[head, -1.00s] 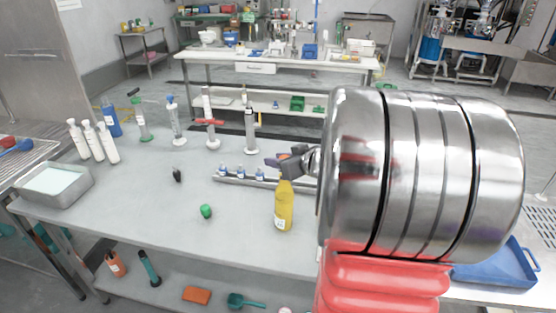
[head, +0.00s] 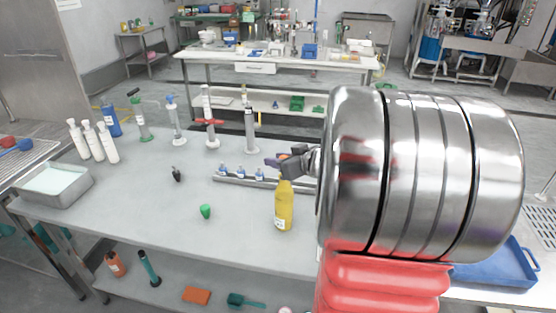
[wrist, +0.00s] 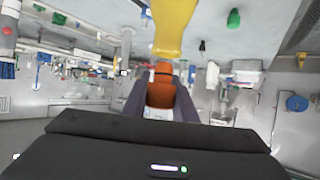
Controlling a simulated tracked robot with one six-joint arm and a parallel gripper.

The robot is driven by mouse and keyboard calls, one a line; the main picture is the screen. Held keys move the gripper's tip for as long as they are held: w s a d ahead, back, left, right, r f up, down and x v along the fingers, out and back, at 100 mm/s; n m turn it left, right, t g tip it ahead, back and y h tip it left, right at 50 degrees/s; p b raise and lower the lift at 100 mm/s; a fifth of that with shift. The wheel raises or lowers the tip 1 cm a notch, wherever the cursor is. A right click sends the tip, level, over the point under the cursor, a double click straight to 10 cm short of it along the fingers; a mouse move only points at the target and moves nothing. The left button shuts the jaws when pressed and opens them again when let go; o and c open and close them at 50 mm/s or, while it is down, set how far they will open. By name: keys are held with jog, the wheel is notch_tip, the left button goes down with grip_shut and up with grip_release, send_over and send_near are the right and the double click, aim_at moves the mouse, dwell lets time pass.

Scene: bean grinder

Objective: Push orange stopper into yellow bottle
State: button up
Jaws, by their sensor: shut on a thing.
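The yellow bottle (head: 284,207) stands upright on the grey table near its front edge. In the wrist view the yellow bottle (wrist: 178,28) shows upside down at the top. My gripper (head: 283,161) is at the bottle's top, coming in from the right. In the wrist view my gripper (wrist: 160,98) is shut on the orange stopper (wrist: 161,90), with a finger on each side. The stopper's narrow dark-ringed end lies in line with the bottle's mouth and appears at or touching it. I cannot tell how deep it sits.
A green stopper (head: 206,211) and a black stopper (head: 176,174) lie on the table to the left. A metal rack with small bottles (head: 240,178) stands behind the yellow bottle. Tall cylinders stand farther back. A metal tray (head: 54,184) is at the far left.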

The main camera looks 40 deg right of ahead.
jog(key=shift+f, duration=1.75)
jog(key=o, duration=1.1)
jog(key=shift+r, duration=0.1)
jog(key=v, duration=1.3)
jog(key=shift+s, duration=0.3)
jog(key=shift+r, duration=0.1)
